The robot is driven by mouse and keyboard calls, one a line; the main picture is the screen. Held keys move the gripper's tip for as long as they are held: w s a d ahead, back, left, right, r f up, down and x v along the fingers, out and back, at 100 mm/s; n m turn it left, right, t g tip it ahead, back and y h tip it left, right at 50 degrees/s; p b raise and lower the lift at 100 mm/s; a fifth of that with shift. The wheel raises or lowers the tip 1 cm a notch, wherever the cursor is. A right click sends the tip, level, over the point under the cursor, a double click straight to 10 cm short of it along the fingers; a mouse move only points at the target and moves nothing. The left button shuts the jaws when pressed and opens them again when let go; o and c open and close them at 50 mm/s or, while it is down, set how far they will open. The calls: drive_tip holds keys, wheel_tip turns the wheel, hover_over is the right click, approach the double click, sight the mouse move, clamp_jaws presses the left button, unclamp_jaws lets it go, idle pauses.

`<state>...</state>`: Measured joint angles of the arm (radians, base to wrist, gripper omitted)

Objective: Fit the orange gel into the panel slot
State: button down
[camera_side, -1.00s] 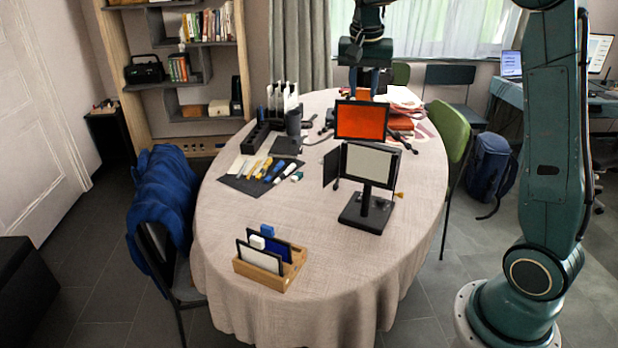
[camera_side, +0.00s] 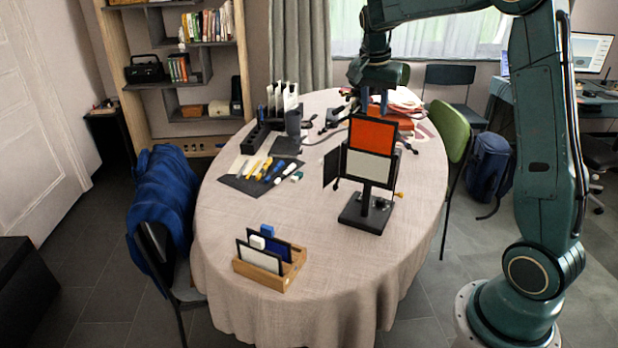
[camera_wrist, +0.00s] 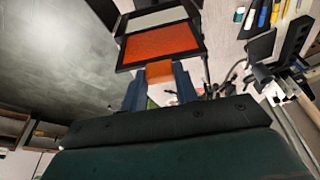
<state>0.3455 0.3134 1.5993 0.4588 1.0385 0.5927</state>
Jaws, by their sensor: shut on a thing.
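The orange gel (camera_side: 373,134) is an orange sheet in a dark frame. My gripper (camera_side: 374,104) is shut on its upper edge and holds it upright. The panel (camera_side: 369,167) is a pale screen in a dark frame on a black stand with a side flap. In the side view the gel overlaps the panel's top part; whether it sits in the slot or in front of it cannot be told. In the wrist view the gel (camera_wrist: 161,45) shows beyond my fingers (camera_wrist: 160,84), with an orange tab between them and the pale panel (camera_wrist: 157,18) just past it.
A wooden rack (camera_side: 270,268) with white and blue framed sheets stands near the table's front. A dark mat (camera_side: 262,175) with pens and markers lies left of the panel. Black holders (camera_side: 293,122) and papers (camera_side: 400,98) are behind. The front right tabletop is clear.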

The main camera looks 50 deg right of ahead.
drive_tip(key=shift+f, duration=4.1)
drive_tip(key=c, duration=1.1)
unclamp_jaws()
drive_tip(key=shift+o, duration=0.2)
approach(371, 137)
drive_tip(key=shift+v, duration=1.7)
drive_tip(key=shift+s, duration=0.1)
